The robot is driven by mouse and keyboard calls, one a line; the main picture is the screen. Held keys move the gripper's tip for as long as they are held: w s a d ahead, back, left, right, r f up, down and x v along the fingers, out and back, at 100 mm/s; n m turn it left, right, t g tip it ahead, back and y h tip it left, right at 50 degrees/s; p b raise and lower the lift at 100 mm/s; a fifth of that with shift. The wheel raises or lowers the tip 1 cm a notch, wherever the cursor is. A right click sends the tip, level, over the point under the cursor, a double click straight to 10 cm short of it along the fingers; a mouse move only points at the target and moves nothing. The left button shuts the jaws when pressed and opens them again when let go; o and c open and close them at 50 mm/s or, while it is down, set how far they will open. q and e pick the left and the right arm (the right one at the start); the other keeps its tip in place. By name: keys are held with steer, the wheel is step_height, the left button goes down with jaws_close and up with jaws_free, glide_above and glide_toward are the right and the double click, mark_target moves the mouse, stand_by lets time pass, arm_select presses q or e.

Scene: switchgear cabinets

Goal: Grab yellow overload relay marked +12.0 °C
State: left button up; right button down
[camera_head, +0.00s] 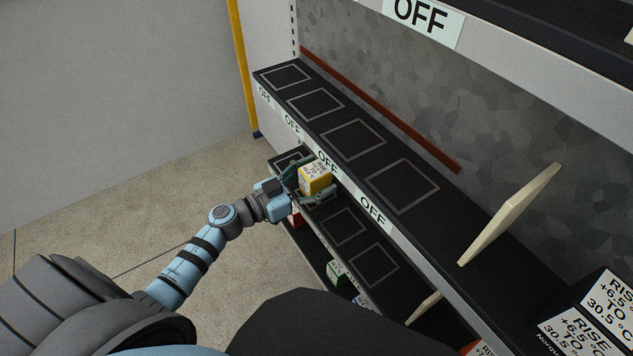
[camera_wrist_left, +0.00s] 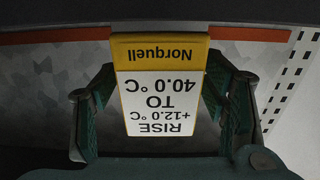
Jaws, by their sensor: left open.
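The yellow relay (camera_head: 316,178) is a small box with a white label, on the lower shelf (camera_head: 343,226) just below the edge of the upper one. In the left wrist view the relay (camera_wrist_left: 160,88) appears upside down; its label reads "RISE +12.0 °C TO 40.0 °C" under the name Norquell. My left gripper (camera_head: 309,183) is open with its green fingers on either side of the relay. The wrist view of the left gripper (camera_wrist_left: 162,112) shows gaps between the fingers and the box's sides. My right gripper is not in view.
The upper shelf (camera_head: 353,138) has empty outlined squares and OFF labels along its front edge. A cream divider panel (camera_head: 510,214) stands to the right, near black boxes (camera_head: 590,325) with white labels. A green box (camera_head: 336,275) sits lower down. Open floor lies left.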

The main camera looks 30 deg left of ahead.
arm_select(q)
steer(key=shift+s, duration=0.1)
steer(key=c, duration=1.6)
